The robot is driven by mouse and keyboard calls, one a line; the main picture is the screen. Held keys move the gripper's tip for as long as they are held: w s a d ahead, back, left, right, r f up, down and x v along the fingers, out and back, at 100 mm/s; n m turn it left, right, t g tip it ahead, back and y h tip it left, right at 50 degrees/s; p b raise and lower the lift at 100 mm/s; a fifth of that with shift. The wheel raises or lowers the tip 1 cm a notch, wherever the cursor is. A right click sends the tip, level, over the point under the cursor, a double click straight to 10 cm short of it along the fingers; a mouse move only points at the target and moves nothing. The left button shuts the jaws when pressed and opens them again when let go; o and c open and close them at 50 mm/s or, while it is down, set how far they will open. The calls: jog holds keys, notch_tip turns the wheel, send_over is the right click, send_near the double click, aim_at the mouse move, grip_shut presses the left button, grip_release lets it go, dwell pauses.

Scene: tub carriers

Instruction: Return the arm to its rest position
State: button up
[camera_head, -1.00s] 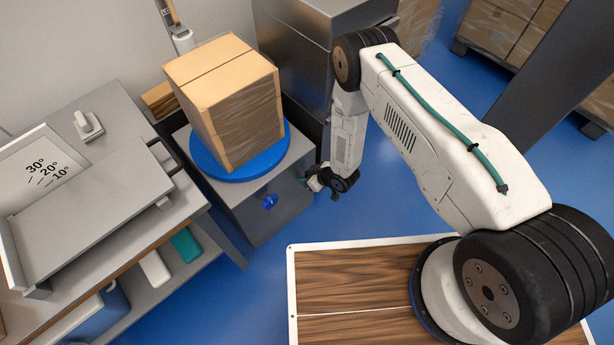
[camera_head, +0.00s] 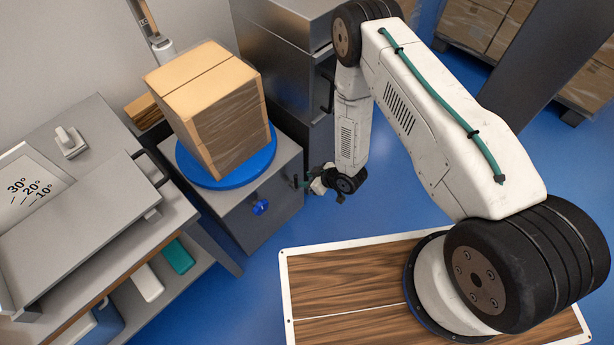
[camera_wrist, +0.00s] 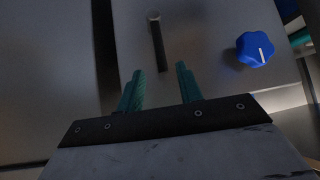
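My gripper (camera_wrist: 160,90) shows in the wrist view with two green fingers spread apart and nothing between them. In front of the fingers is a grey cabinet face with a dark bar handle (camera_wrist: 158,45) and a blue knob (camera_wrist: 253,49) to its right. In the head view my arm is bent, and its wrist end hangs low beside the grey cabinet (camera_head: 237,215), to the right of the blue knob (camera_head: 260,207). The fingers are too small there to judge.
A wrapped cardboard box (camera_head: 213,115) stands on a blue round turntable (camera_head: 242,172) on the cabinet. A grey workbench (camera_head: 100,235) with an angle scale is at left. A dark cabinet (camera_head: 285,70) stands behind. Blue floor (camera_head: 415,205) is open to the right.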

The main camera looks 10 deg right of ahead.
jog(key=s+d+f+m+g+h, duration=0.1)
jog(key=s+d+g+h, duration=0.3)
jog(key=s+d, duration=0.25)
jog(key=d+r+m+g+h, duration=0.1)
jog(key=d+r+h, duration=0.15)
jog(key=r, duration=0.75)
jog(key=d+r+m+g+h, duration=0.1)
jog(key=d+r+m+g, duration=0.15)
jog(key=r, duration=0.65)
jog(key=d+r+m+h, duration=0.1)
jog(key=d+r, duration=0.3)
jog(key=r, duration=0.6)
jog(key=s+d+r+m+t, duration=0.1)
jog(key=s+r, duration=0.5)
jog(key=r, duration=0.5)
jog(key=s+d+r+m+t+y, duration=0.1)
jog(key=s+r+m, duration=0.1)
jog(key=s+r, duration=0.5)
jog(key=s+d+r+m+t, duration=0.1)
jog(key=s+r, duration=0.6)
jog(key=r, duration=1)
jog(key=shift+s+r, duration=0.15)
